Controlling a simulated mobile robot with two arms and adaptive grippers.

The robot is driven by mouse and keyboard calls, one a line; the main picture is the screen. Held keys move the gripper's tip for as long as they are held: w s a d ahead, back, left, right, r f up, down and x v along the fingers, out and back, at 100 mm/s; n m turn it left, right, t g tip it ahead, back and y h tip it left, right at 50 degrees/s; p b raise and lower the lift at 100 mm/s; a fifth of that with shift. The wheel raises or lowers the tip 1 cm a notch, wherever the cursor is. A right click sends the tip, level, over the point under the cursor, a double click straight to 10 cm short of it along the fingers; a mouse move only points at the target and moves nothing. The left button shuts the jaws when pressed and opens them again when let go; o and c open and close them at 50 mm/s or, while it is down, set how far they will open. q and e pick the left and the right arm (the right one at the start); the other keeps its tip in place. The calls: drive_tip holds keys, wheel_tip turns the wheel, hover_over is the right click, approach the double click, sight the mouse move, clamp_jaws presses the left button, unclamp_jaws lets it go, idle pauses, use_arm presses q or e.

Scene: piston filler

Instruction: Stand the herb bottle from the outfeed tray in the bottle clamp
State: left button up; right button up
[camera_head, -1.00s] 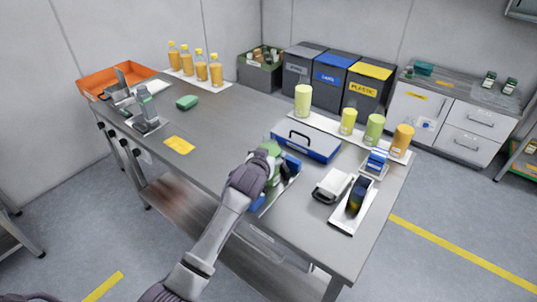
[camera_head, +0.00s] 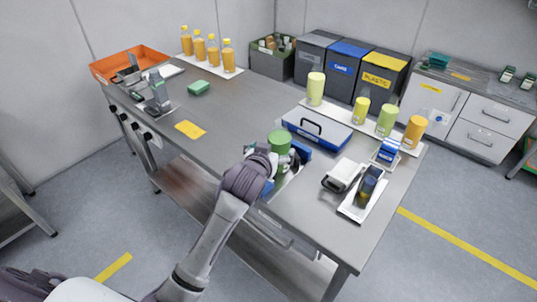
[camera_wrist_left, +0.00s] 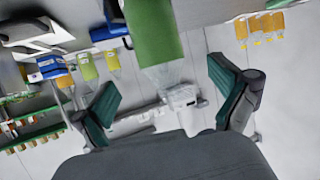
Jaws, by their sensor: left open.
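A bottle with a green body (camera_head: 280,142), apparently the herb bottle, stands upright at the front of the workbench. It is between the blue parts of what looks like the bottle clamp (camera_head: 302,150). My left gripper (camera_head: 262,158) is just to its left. In the left wrist view the green bottle (camera_wrist_left: 153,30) shows large, its clear narrow end pointing down the picture. The open left gripper (camera_wrist_left: 165,100) has its two green-padded fingers wide apart, not touching the bottle. The bottle's base is hidden in the head view. I cannot tell which tray is the outfeed tray. My right gripper is not in view.
Behind the clamp lies a blue case (camera_head: 317,132) with a black handle. A white tray (camera_head: 350,212) with a dark bottle is at the right. Yellow and green bottles stand on a white strip (camera_head: 340,119) at the back. The bench middle (camera_head: 240,115) is clear.

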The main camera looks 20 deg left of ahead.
use_arm(q)
drive_tip(key=v, duration=0.4)
drive_tip(key=shift+f, duration=0.1)
idle(0.3)
drive_tip(key=s+f+m+g, duration=0.1)
drive_tip(key=s+f+g, duration=0.3)
drive_tip(key=s, duration=0.6)
drive_tip(key=s+a+f+m+g+h, duration=0.1)
drive_tip(key=s+f+g, duration=0.2)
drive_tip(key=s+f, duration=0.55)
drive_tip(key=s+f+m+g, duration=0.1)
drive_tip(key=s+f+g, duration=0.15)
drive_tip(key=s, duration=0.95)
wheel_tip(320, 180, down, 25)
drive_tip(key=s+g, duration=0.2)
drive_tip(key=s+a+f+g, duration=0.1)
drive_tip(key=s+a+f, duration=0.2)
drive_tip(key=s+f, duration=1.4)
